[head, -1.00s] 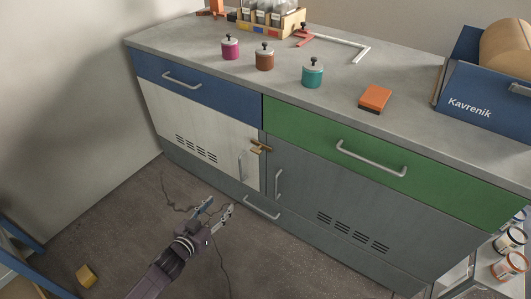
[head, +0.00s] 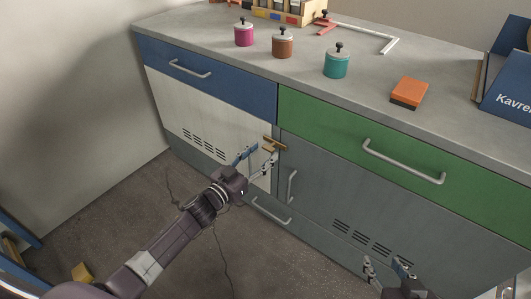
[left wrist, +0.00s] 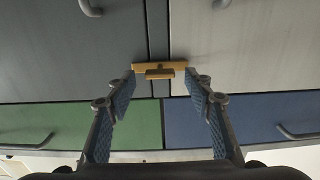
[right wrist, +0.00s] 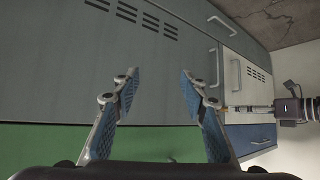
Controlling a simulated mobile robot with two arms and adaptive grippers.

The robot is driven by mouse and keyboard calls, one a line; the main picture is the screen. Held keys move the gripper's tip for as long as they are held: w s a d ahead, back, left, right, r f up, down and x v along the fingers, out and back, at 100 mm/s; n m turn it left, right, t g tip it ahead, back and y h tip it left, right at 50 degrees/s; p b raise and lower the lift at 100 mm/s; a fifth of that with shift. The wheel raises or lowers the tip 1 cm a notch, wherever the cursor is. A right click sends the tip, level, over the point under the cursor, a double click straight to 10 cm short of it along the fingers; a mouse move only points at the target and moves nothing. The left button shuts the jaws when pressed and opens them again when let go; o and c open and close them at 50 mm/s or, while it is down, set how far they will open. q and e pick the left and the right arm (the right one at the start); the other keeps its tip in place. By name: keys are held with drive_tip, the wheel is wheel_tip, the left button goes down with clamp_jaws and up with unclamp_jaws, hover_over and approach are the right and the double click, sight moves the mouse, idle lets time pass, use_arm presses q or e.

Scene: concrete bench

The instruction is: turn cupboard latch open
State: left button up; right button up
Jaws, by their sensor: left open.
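The brass cupboard latch (head: 274,144) sits across the seam between the white door (head: 205,110) and the grey door (head: 330,180), just under the drawers. It lies crosswise over the seam in the left wrist view (left wrist: 160,69). My left gripper (head: 257,156) is open close in front of the latch, with a fingertip to each side of it and no visible grip on it. My right gripper (head: 386,266) is open and empty low in front of the grey door; its fingers also show in the right wrist view (right wrist: 158,75).
A blue drawer (head: 200,75) and a green drawer (head: 400,150) lie above the doors. Door handles (head: 291,186) flank the seam below the latch. On the worktop (head: 200,35) stand lidded jars (head: 336,62) and an orange block (head: 408,92). A yellow block (head: 81,272) lies on the floor.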

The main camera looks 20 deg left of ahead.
sight(271, 145)
use_arm(q)
drive_tip(key=shift+x, duration=1.1)
use_arm(e)
drive_tip(key=shift+w+a+r+t, duration=0.25)
drive_tip(key=shift+w+r+t, duration=0.15)
drive_tip(key=shift+w+r, duration=0.2)
drive_tip(key=shift+w+a+r+t, duration=0.2)
drive_tip(key=shift+w+r+t, duration=0.25)
drive_tip(key=shift+r, duration=0.15)
use_arm(q)
drive_tip(key=c, duration=1.2)
drive_tip(key=shift+o, duration=0.2)
